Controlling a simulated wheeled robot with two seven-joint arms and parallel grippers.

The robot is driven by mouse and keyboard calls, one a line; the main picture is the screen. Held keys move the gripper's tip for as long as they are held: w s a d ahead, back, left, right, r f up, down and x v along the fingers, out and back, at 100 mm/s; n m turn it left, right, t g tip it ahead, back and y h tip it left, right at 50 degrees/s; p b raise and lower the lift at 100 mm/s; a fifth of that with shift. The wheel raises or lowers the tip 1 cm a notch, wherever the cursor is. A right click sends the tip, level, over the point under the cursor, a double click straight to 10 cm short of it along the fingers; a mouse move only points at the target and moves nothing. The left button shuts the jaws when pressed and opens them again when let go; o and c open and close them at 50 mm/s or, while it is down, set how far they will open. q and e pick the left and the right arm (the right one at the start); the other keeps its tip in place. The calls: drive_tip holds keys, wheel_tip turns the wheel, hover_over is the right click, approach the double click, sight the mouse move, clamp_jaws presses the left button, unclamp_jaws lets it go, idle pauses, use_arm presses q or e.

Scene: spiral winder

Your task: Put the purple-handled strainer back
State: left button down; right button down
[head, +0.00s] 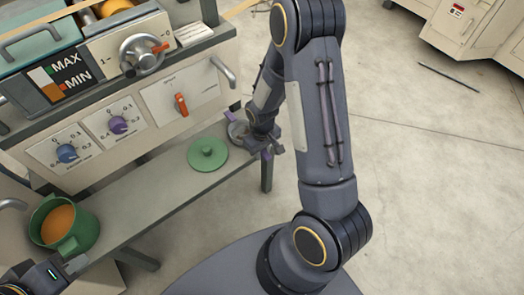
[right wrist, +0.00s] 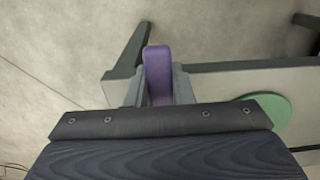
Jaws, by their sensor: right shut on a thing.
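The bowl is out of sight in that view. I cannot tell whether the strainer touches the shelf. My left gripper (head: 74,266) is at the bottom left, close to the green pot; whether it is open or shut is unclear.
A green lid (head: 208,154) lies on the low shelf (head: 150,190), left of the strainer. A green pot (head: 84,232) with orange contents is at the lower left. The machine's panel with blue, purple and orange knobs (head: 118,125) rises behind the shelf. Open floor lies to the right.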

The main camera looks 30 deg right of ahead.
drive_tip(key=shift+f, duration=0.1)
drive_tip(key=shift+f, duration=0.15)
drive_tip(key=c, duration=1.3)
unclamp_jaws()
drive_tip(key=shift+o, duration=0.2)
